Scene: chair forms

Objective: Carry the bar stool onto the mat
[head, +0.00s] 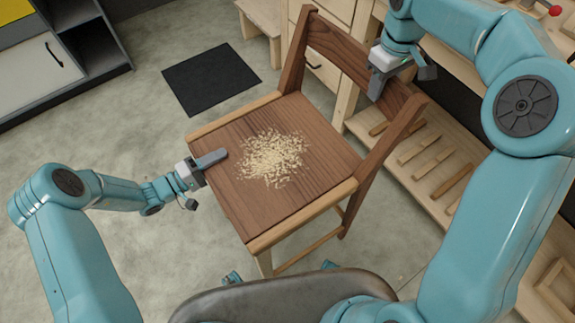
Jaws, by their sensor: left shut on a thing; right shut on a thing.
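The bar stool (325,175) is wooden, with a dark brown seat, a low backrest and lighter edge rails and legs. It stands upright in the middle of the head view. A patch of pale shavings (272,158) lies on its seat. My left gripper (212,158) is shut on the seat's left edge. My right gripper (377,85) is shut on the top board of the backrest. The dark mat (211,78) lies flat on the floor, up and left of the stool and apart from it. Most of the stool's legs are hidden under the seat.
A workbench (350,15) with a low shelf (440,172) holding several wooden strips stands along the right, close behind the backrest. A grey cabinet (60,75) is at the upper left. A small wooden stand (262,22) is beyond the mat. Grey floor (110,135) on the left is clear.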

